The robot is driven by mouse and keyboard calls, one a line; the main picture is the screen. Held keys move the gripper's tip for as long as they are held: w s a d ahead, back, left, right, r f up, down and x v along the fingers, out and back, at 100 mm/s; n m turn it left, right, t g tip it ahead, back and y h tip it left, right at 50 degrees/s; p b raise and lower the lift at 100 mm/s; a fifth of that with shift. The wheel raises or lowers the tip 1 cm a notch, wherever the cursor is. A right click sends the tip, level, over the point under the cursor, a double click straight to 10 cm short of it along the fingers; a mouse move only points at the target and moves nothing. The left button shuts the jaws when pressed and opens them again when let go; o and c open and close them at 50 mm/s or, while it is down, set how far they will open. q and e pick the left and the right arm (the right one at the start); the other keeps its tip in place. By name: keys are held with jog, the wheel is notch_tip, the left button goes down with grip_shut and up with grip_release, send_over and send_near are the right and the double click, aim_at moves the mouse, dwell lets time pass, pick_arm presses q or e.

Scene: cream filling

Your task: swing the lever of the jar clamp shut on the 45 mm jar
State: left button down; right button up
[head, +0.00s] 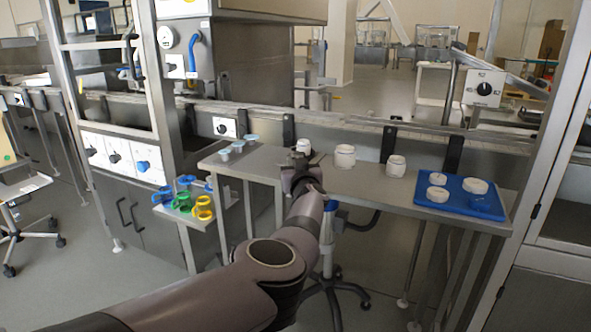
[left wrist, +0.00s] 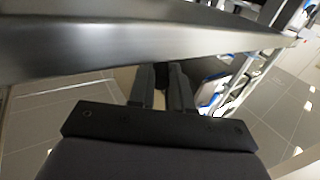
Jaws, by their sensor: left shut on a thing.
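My left gripper (head: 299,172) is at the front edge of the steel table, just in front of a white jar (head: 303,145). It also shows in the left wrist view (left wrist: 160,75), with its two dark fingers close together and their tips near the table's metal edge. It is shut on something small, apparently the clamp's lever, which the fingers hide. The jar clamp is mostly hidden behind the gripper; dark parts show around the foot of the jar. I cannot tell the lever's angle. My right gripper is not in view.
Two white jars (head: 345,156) (head: 396,165) stand right of the gripper. A blue tray (head: 455,207) with several white pieces lies at the right end. Small blue-topped cups (head: 238,146) stand at left. Coloured rings (head: 203,208) sit on a low side shelf. A stool base (head: 330,285) stands below.

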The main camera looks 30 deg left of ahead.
pick_arm(q)
jog(key=shift+w+d+r+y, duration=0.1)
jog(key=shift+y, duration=0.2)
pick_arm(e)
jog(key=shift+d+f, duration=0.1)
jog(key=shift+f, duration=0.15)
pick_arm(q)
jog(key=c, duration=1.1)
grip_release()
jog(key=shift+o, duration=0.2)
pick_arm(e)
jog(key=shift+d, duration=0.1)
